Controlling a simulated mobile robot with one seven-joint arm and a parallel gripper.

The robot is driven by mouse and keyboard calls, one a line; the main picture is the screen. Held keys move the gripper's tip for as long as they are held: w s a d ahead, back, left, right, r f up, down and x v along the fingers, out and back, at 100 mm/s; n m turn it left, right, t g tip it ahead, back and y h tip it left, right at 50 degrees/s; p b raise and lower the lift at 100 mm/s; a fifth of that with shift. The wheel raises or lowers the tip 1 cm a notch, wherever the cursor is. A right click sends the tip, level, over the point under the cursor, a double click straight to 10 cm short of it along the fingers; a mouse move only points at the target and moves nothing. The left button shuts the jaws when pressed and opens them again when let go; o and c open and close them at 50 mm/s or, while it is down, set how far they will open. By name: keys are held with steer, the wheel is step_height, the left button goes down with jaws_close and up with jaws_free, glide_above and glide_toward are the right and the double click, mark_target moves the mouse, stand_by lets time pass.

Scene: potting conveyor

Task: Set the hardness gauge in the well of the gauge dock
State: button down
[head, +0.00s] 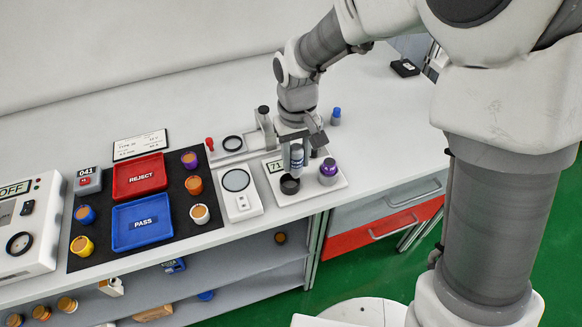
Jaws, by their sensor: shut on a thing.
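My gripper (293,138) points down and is shut on the hardness gauge (296,157), a slim grey-blue cylinder held upright. The gauge dock (310,194) is a white plate with a number label at its back left. Its black round well (289,185) is just below the gauge. The gauge's lower end shows close over the well's opening; I cannot tell whether it is inside the rim. A purple-topped round piece (328,170) stands on the right of the dock.
Left of the dock are a white scale-like device (240,205), a black mat with a red REJECT tray (139,193) and a blue PASS tray (118,238), and several small pots. A blue-capped bottle (335,117) stands behind right. The counter to the right is mostly clear.

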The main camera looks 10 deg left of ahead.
steer(key=shift+a+f, duration=0.45)
steer(key=shift+a, duration=0.25)
steer(key=shift+f, duration=2)
steer(key=shift+f+b, duration=0.15)
steer(key=shift+b, duration=0.2)
steer(key=c, duration=0.5)
jaws_free()
